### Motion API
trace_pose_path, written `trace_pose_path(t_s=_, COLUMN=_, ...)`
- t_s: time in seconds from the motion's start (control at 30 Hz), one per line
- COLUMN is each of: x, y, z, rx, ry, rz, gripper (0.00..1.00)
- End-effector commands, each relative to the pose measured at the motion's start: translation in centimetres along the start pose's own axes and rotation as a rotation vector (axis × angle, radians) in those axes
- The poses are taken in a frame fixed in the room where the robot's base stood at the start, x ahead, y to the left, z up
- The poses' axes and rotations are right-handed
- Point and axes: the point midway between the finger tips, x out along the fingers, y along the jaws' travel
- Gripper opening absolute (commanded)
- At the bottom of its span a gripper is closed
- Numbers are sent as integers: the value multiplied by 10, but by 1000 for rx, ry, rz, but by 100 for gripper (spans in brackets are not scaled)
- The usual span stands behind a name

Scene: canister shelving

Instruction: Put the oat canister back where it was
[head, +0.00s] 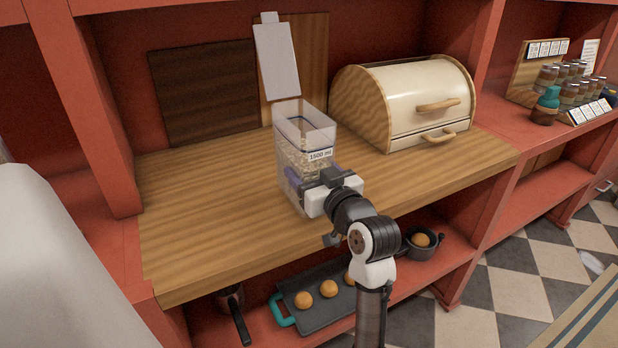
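The oat canister (298,158) is a clear, upright box with pale oats inside and a "1500 ml" label on its side. It is at the middle of the wooden countertop (200,225), near the front edge. My gripper (312,181) reaches it from the front right, at its lower half, with fingers on either side, and looks closed on it. My gripper hides part of the canister's lower front. I cannot tell whether its base touches the wood or is just above it.
A cream bread box (412,100) stands right of the canister. Dark (204,92) and light cutting boards and a white board (277,62) lean at the back. The left countertop is clear. A tray of buns (325,307) sits on the shelf below. Spice jars (570,88) stand far right.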

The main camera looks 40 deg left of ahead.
Motion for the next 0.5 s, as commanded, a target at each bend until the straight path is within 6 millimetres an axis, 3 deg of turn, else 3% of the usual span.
trace_pose_path(t_s=0.1, x=11, y=-1, z=-3, rx=-3, ry=4, rz=-1, gripper=20)
trace_pose_path(t_s=0.3, x=11, y=0, z=24, rx=2, ry=2, rz=0, gripper=20)
trace_pose_path(t_s=0.5, x=10, y=0, z=33, rx=-3, ry=5, rz=1, gripper=20)
